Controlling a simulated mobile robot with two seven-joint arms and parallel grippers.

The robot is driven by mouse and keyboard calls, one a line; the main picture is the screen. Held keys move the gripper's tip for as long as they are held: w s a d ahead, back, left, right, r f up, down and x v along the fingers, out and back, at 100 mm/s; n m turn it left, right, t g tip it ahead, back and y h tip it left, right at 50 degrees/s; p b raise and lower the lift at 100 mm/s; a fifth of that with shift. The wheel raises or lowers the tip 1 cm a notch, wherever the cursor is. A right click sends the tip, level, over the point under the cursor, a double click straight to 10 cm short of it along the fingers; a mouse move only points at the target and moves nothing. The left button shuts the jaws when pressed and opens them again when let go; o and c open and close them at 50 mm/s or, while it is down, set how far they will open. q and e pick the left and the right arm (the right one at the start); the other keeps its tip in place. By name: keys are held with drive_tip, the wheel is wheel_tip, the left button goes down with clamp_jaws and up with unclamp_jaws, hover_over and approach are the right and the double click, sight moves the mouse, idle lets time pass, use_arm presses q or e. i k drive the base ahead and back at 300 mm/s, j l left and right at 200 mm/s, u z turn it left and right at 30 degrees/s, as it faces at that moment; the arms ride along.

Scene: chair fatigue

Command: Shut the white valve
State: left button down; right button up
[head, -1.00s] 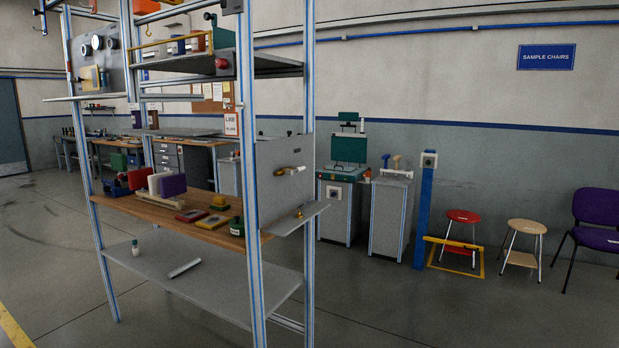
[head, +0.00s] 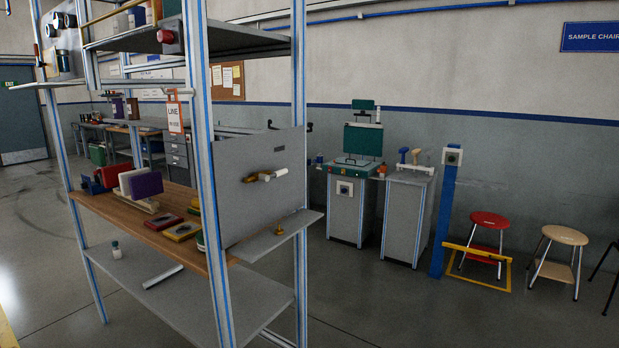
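The white valve (head: 282,173) is a small white handle on a brass-coloured fitting (head: 257,178). It sits on the grey upright panel (head: 238,200) at the right end of the shelf rack, in the head view. The handle points right, roughly in line with the fitting and tilted slightly up. At this distance I cannot tell how the valve is set. Neither of my grippers is in view.
Below the panel a small grey ledge (head: 262,243) sticks out with a brass knob (head: 279,230) on it. A rack post (head: 299,120) stands beside the panel. Grey cabinets (head: 408,215), a blue post (head: 443,215) and stools stand behind. The floor at front right is clear.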

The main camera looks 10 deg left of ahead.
sight(276, 174)
drive_tip(key=i+l, duration=0.25)
drive_tip(key=i, duration=0.2)
drive_tip(key=i+l+z, duration=0.1)
drive_tip(key=i+l, duration=0.15)
drive_tip(key=i, duration=0.15)
drive_tip(key=i+l, duration=0.2)
drive_tip(key=i, duration=0.25)
